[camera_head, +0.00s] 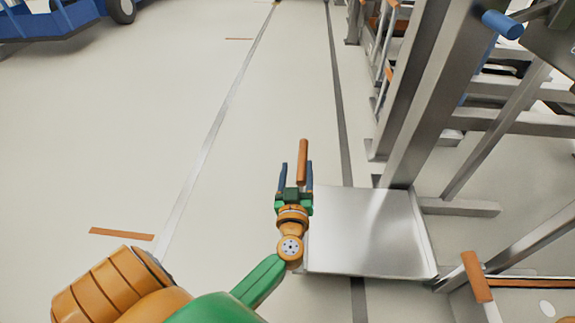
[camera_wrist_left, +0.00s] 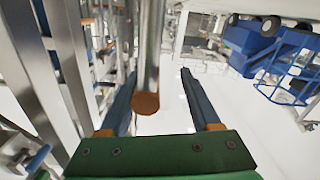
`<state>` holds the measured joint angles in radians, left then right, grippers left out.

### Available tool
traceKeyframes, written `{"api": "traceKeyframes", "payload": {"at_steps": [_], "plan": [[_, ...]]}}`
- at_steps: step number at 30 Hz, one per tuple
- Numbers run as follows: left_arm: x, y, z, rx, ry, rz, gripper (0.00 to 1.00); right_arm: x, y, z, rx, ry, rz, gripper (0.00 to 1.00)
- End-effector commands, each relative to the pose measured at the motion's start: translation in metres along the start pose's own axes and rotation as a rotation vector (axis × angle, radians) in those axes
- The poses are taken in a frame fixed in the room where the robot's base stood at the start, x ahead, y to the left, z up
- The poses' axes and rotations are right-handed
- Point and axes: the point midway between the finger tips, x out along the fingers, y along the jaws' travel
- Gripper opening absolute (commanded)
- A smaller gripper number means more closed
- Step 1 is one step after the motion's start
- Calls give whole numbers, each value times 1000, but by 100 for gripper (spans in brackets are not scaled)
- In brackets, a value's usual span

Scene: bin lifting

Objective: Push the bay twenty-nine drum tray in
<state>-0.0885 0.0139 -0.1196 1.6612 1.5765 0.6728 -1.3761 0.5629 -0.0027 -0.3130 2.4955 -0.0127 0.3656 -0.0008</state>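A flat silver drum tray (camera_head: 365,235) sticks out from the rack at floor level. No bay number is legible, so I cannot tell whether it is bay twenty-nine. An orange handle (camera_head: 303,160) stands near the tray's far left corner. My left gripper (camera_head: 296,166) is at this handle, its blue fingers spread on either side. In the left wrist view, the handle's round orange end (camera_wrist_left: 147,103) shows between the open fingers (camera_wrist_left: 160,72), closer to the left one. Contact is not clear. My right gripper is out of view.
Silver rack posts (camera_head: 420,95) rise right of the tray. Another orange handle (camera_head: 477,277) stands at the lower right. A blue wheeled cart (camera_head: 55,22) is at the far left. The pale floor (camera_head: 120,130) left of the tray is clear.

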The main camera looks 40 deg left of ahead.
Motion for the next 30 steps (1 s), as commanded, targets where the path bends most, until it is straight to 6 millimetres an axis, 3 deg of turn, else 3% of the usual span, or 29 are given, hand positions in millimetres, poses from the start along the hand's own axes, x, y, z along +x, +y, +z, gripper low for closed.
{"api": "traceKeyframes", "payload": {"at_steps": [10,30], "plan": [[-4,-1,-1,2,-2,-2,62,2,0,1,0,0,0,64],[-70,-1,-1,2,-3,-1,62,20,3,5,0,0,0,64]]}}
